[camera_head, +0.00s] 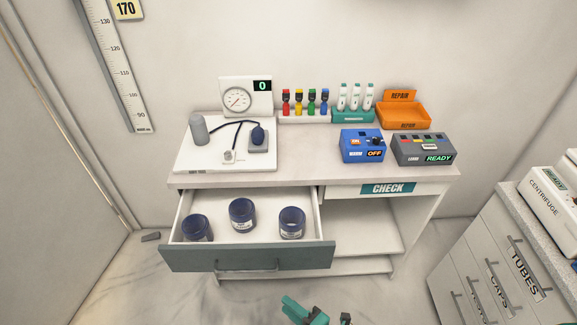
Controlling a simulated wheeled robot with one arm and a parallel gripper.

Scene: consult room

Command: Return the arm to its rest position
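My gripper (322,314) shows at the bottom edge of the head view, in front of the desk (310,160) and low over the floor. Teal and dark parts of it are visible, and the rest is cut off by the frame. Its fingers are too small and too cropped to tell whether they are open or shut. No object is visible in it. It is apart from the open drawer (250,258), which lies above and left of it in the picture.
The drawer sticks out and holds three dark blue jars (241,214). A blue box (362,146), a grey box (422,149) and an orange bin (403,114) stand on the desk. A cabinet (490,262) stands at the right. Floor shows at the front left.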

